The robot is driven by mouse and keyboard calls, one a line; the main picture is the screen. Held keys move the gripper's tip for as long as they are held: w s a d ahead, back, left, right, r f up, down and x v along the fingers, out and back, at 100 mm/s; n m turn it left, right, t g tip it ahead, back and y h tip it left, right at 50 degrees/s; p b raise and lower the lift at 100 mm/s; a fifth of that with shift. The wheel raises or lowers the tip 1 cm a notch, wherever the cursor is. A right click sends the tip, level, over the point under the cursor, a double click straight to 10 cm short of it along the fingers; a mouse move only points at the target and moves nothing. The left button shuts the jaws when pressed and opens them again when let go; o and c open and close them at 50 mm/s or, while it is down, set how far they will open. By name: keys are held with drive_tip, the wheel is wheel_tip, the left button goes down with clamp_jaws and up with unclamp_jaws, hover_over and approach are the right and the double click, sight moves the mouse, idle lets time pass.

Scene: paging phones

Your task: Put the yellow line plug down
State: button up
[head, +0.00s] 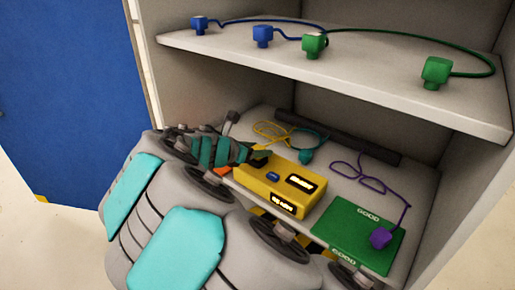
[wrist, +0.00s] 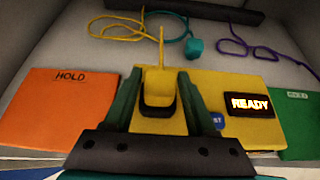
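The yellow line plug (wrist: 159,82) sits between the two fingertips of my gripper (wrist: 159,90) in the wrist view, filling the gap, with its cord rising behind it. A dark area shows at its lower end; whether it touches the yellow tester box (wrist: 208,85) below cannot be told. In the head view my gripper (head: 258,158) is at the left end of the tester box (head: 268,190), and the plug is mostly hidden there. The orange HOLD mat (wrist: 65,105) lies left of the box, and the green GOOD mat (head: 345,235) lies right of it.
A teal plug (head: 306,156) lies behind the box, and a purple plug (head: 381,237) is on the green mat. A dark bar (head: 335,135) runs along the back. The upper shelf (head: 380,75) holds blue and green plugs above. The box display (wrist: 249,104) reads READY.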

drive_tip(key=shift+o, duration=1.1)
drive_tip(key=shift+a+r, duration=0.1)
drive_tip(key=shift+r, duration=0.25)
drive_tip(key=v, duration=1.1)
drive_tip(key=shift+s+a+r+p, duration=0.15)
drive_tip(key=shift+s+p, duration=0.15)
drive_tip(key=shift+s, duration=0.05)
idle(1.0)
